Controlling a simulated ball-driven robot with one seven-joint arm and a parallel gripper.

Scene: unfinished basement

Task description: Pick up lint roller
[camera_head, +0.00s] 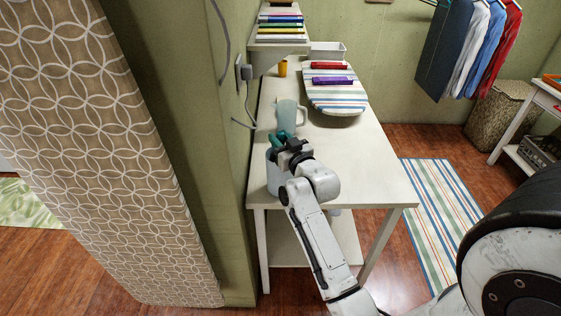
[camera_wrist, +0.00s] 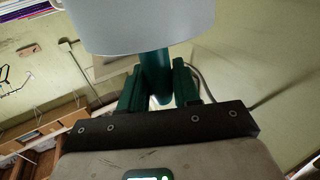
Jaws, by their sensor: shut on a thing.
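The lint roller has a teal handle and a wide pale blue-grey roll (camera_head: 274,180). In the head view the roll is upright at the front left of the white table (camera_head: 345,165), below my gripper (camera_head: 283,141). I cannot tell whether its lower end touches the tabletop. In the wrist view the teal handle of the lint roller (camera_wrist: 154,72) is between the two dark green fingers of my gripper (camera_wrist: 158,90), which is shut on it. The pale roll fills the top of that view. My wrist hides part of the roll in the head view.
A pale blue pitcher (camera_head: 287,117) stands close behind my gripper. An ironing board (camera_head: 336,99) with red and purple items lies farther back. A yellow cup (camera_head: 282,68) is near the wall. The green wall, outlet and cord border the left. The table's right front is clear.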

